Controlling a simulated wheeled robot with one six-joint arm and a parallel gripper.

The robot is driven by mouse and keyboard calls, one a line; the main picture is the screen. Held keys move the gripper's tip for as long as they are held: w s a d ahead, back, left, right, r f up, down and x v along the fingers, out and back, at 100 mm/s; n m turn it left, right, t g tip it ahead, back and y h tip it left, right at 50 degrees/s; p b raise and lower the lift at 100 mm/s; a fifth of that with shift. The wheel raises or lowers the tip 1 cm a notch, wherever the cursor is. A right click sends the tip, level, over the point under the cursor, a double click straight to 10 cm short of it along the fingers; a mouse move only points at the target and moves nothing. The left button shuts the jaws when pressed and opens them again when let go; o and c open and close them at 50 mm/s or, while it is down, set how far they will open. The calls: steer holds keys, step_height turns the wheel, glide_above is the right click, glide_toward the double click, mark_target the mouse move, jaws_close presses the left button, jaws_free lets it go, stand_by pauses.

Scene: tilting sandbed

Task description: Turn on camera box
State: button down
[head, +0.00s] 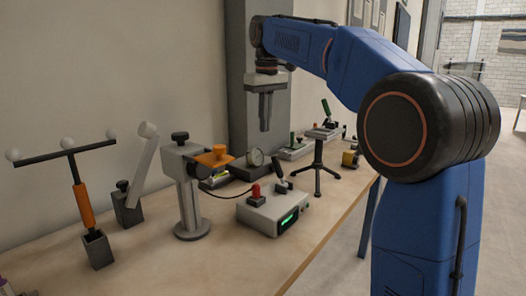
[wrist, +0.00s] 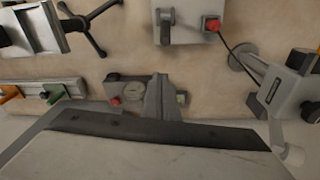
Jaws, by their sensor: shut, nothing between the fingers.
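The grey camera box (head: 262,216) sits on the bench in the head view, with a lit green display (head: 289,219) on its front. On its top are a red knob on a dark base (head: 256,194) and a black tilted lever (head: 283,180). In the wrist view the box (wrist: 186,32) is at the top, with its red knob (wrist: 211,24) at its right. My gripper (head: 265,124) points down with fingers shut, raised behind the box and apart from it. Its fingers also show in the wrist view (wrist: 160,97).
A camera-like head on a grey post (head: 190,205) stands left of the box, joined by a black cable. A dial gauge (head: 256,157) lies behind. A black tripod stand (head: 318,165) is to the right. An orange-handled T-bar (head: 84,205) is far left. The front bench is clear.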

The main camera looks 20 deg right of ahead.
steer(key=shift+w+a, duration=0.3)
glide_above(279, 171)
steer(key=w+a, duration=0.2)
steer(key=w, duration=0.2)
step_height(279, 171, down, 9)
steer(key=shift+w+d, duration=0.15)
steer(key=shift+d, duration=0.05)
steer(key=shift+r, duration=0.1)
stand_by(0.3)
